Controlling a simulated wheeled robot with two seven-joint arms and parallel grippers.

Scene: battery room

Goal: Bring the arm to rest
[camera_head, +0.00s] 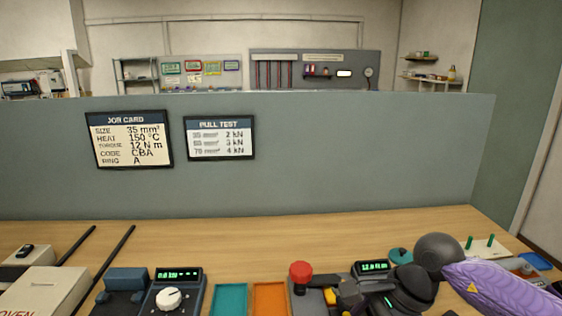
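My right arm (500,287), with a purple sleeve and dark round joints, comes in from the right over the bench. My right gripper (345,291) is low over the bench, at a dark device with a red knob (301,272) and a green-lit display (371,267). A small yellow part (330,296) shows beside the gripper. The fingertips are small and dark against the device, so I cannot tell whether they are open or touching it. My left arm and gripper are not in view.
The wooden bench (300,227) is clear along its back, below a grey partition (330,160). At the front are a dial unit (170,298), a teal tray (230,298), an orange tray (269,298) and boxes (45,290) at left. A board with green pegs (484,248) stands at right.

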